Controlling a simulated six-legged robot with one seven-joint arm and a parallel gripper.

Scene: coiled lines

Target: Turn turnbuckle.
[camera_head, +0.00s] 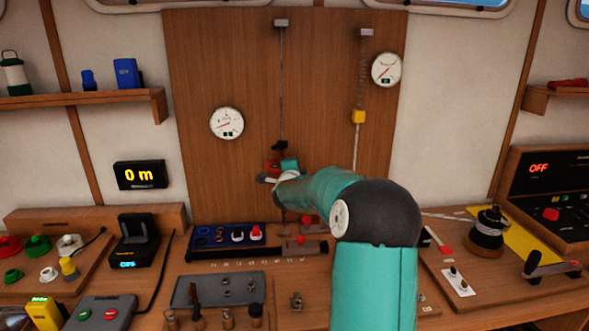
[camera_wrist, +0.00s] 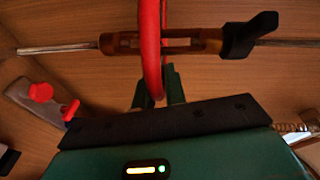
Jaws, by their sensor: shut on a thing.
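The turnbuckle (camera_wrist: 190,41) has a bronze-brown body with a red ring (camera_wrist: 150,50) around it and a black wing-shaped piece (camera_wrist: 248,36) at one end. In the head view, the turnbuckle's red part (camera_head: 272,165) shows on the left vertical line on the wooden panel, partly hidden by my arm. A black piece (camera_head: 280,145) sits just above it. My gripper (camera_wrist: 158,78) is shut on the lower part of the red ring, its green fingers on either side. In the head view my gripper (camera_head: 281,170) is in front of the line.
A left round gauge (camera_head: 226,123) and a right one (camera_head: 386,69) hang on the panel. A second line carries a yellow block (camera_head: 358,116). A display (camera_head: 140,174) reads "0 m". The bench below holds a blue tray (camera_head: 205,240) and a black winch drum (camera_head: 487,232).

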